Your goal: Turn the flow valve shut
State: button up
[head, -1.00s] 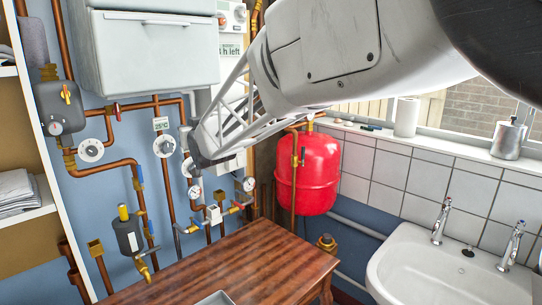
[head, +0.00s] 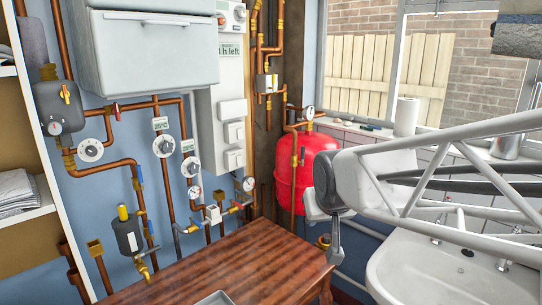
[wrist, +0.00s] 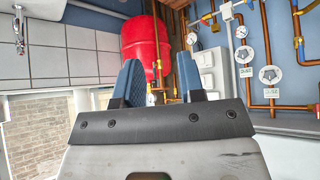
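No label reading "flow" is legible, so I cannot tell which fitting is the flow valve. White round dial knobs sit on the copper pipes at the left: one left (head: 91,150), one middle (head: 164,146) under a "25°C" display, one right (head: 191,167). Lever handles are also there: a yellow one (head: 66,93), a red one (head: 117,112) and a blue one (head: 139,173). My gripper (head: 335,252) hangs in front of the red tank, well right of these valves. In the wrist view its two blue fingers (wrist: 158,75) stand apart with nothing between them.
The red tank (head: 302,172) stands behind my gripper. A wooden table (head: 225,262) lies below the pipes, and a white sink (head: 430,283) is at lower right. A grey-white wall box (head: 150,48) overhangs the pipes. Shelves (head: 28,235) border the left.

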jog(key=s+d+f+m+g, duration=0.1)
jog(key=s+d+f+g, duration=0.1)
jog(key=s, duration=0.8)
jog(key=s+d+f+g+h, duration=0.1)
jog(key=s+d+f+g, duration=0.2)
jog(key=s, duration=0.6)
notch_tip(320, 180, down, 2)
jog(key=d, duration=0.2)
jog(key=shift+s+d+f+m, duration=0.25)
jog(key=shift+s+d+m, duration=0.15)
